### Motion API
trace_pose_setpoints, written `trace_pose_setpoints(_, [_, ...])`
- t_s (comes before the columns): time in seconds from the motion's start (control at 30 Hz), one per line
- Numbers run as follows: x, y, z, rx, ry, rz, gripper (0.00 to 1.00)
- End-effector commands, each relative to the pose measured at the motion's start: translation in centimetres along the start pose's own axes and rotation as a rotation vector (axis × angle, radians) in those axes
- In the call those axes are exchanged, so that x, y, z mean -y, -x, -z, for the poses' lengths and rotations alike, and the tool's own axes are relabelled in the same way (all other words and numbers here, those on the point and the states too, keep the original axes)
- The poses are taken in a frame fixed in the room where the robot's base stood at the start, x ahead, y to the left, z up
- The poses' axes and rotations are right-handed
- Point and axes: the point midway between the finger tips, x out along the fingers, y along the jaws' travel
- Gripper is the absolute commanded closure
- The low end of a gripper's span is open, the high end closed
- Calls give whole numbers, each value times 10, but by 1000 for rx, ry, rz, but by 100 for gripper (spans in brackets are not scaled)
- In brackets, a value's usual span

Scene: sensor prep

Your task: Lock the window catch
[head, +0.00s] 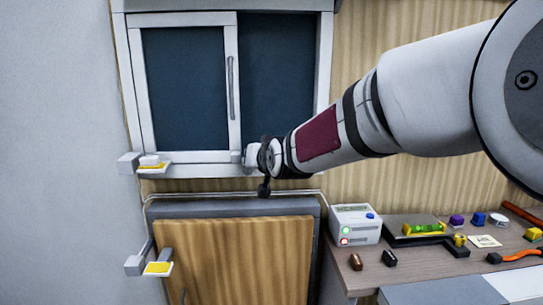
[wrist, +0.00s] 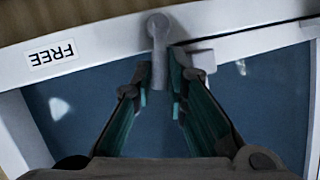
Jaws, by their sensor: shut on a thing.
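The window catch (wrist: 158,35) is a grey lever with a round pivot on the white window frame. In the wrist view it points down into the picture, between my fingers. My gripper (wrist: 159,68) is shut on the catch's lever, with one dark finger on each side. In the head view my gripper (head: 264,172) is at the bottom rail of the window (head: 183,88), near the lower end of the middle upright. There my gripper and arm hide the catch. An upside-down label reading FREE (wrist: 53,54) is left of the catch in the wrist view.
Below the window is a wooden panel (head: 245,260) in a grey frame. White-and-yellow blocks (head: 152,163) stick out at the left. At the lower right, a workbench (head: 375,278) holds a white device (head: 355,224), a level (head: 424,228) and several small parts.

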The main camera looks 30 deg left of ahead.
Motion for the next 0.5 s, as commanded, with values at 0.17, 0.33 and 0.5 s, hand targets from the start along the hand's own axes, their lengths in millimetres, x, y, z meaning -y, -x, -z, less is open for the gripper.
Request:
trace_pose_setpoints(0.17, [0, 0, -2, 3, 3, 0, 100])
trace_pose_setpoints(0.33, [1, 0, -2, 3, 2, 0, 100])
trace_pose_setpoints(0.5, [1, 0, -1, 2, 2, 0, 66])
